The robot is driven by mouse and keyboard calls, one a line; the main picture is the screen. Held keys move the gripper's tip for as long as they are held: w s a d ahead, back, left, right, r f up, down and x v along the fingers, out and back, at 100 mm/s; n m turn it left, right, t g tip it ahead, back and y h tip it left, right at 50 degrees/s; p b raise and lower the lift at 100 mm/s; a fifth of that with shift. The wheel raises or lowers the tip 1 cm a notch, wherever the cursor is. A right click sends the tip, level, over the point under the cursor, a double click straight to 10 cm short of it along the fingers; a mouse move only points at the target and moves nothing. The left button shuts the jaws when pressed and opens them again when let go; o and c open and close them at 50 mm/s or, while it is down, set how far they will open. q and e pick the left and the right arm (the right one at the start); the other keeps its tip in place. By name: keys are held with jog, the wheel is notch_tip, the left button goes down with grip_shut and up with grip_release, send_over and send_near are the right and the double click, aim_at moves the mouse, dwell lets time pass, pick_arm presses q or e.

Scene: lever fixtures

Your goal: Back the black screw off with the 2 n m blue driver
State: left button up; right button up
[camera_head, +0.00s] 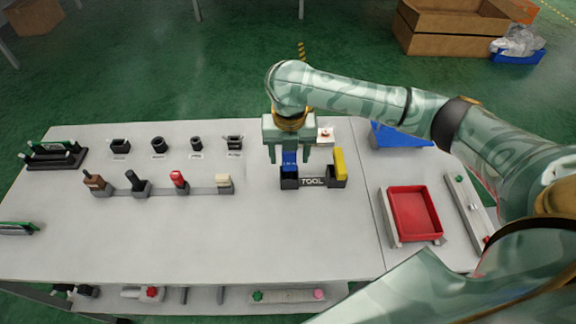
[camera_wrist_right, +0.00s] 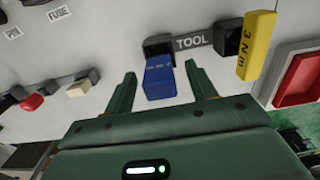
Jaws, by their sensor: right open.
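The blue driver (camera_head: 289,161) stands in the left slot of the black holder marked TOOL (camera_head: 312,183). In the right wrist view the blue driver (camera_wrist_right: 159,82) has faint lettering that I cannot read surely. My right gripper (camera_head: 289,157) is open above the holder, with one finger on each side of the blue driver. In the wrist view the fingers (camera_wrist_right: 161,72) are apart from its sides. I cannot make out the black screw for certain. My left gripper is out of view.
A yellow driver marked 3 N m (camera_wrist_right: 257,45) stands in the holder's right slot. Levers with brown, black, red (camera_head: 179,179) and beige tops stand left. A red tray (camera_head: 414,214) and a strip with coloured knobs (camera_head: 466,206) lie right. The table's front middle is clear.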

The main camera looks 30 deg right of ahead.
jog(key=shift+f, duration=0.85)
jog(key=shift+r, duration=0.15)
jog(key=c, duration=1.1)
